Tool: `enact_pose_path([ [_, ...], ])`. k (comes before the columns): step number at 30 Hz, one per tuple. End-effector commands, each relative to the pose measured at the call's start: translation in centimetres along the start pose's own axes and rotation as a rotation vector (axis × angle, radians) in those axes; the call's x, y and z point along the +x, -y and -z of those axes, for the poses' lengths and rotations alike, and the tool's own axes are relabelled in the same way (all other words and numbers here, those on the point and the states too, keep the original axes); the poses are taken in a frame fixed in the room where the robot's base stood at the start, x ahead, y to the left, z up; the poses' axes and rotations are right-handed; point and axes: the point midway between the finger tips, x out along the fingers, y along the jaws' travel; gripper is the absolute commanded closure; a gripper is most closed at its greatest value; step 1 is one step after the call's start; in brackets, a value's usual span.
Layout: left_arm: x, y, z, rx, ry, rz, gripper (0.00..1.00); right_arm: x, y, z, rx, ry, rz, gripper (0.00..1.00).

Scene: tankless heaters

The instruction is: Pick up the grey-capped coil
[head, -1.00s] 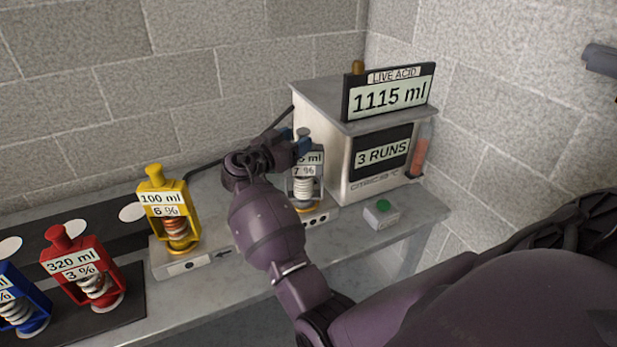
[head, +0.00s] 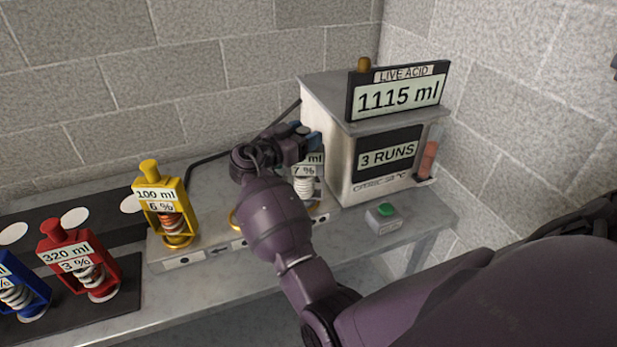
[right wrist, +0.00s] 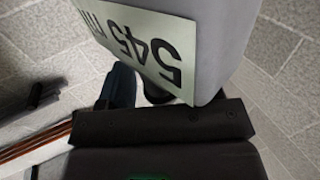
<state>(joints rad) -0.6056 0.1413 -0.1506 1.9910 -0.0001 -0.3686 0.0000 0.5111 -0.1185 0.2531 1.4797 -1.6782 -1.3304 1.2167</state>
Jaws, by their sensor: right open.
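The grey-capped coil (head: 304,187) stands upright on the pale base in front of the acid machine. Its label shows 7 % and a partly hidden ml figure. My right gripper (head: 302,137) is open at the coil's top, with blue fingertips near the cap; the head view does not show clearly whether they touch it. In the right wrist view the coil's grey body (right wrist: 225,50) and its upside-down 545 ml label (right wrist: 140,45) lie close ahead, with one blue finger (right wrist: 122,85) beside them. My left gripper is not in view.
The yellow coil (head: 164,206) stands on the base's left end. Red (head: 76,262) and blue (head: 20,290) coils stand further left. The acid machine (head: 345,125) is just behind and right of the grey coil; a green button (head: 386,209) sits in front of it.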

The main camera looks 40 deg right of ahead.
Motion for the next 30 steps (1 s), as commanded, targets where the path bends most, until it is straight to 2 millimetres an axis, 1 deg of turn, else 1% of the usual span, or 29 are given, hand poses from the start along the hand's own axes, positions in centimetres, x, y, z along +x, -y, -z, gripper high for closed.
enact_pose_path([
  [5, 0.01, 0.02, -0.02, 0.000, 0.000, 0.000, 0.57, -0.05, 0.01, -0.03, 0.000, 0.000, 0.000, 0.42],
  [6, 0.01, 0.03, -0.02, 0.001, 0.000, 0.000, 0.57, -0.05, 0.01, -0.03, 0.000, 0.000, 0.000, 0.43],
  [17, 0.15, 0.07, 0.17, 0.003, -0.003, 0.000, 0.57, -0.02, 0.00, -0.02, 0.000, 0.000, 0.000, 0.98],
  [18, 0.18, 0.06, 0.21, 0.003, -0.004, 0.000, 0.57, -0.02, 0.00, -0.02, 0.000, 0.000, 0.000, 1.00],
  [30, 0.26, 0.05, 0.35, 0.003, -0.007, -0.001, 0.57, -0.02, 0.03, 0.17, 0.003, -0.003, 0.000, 1.00],
])
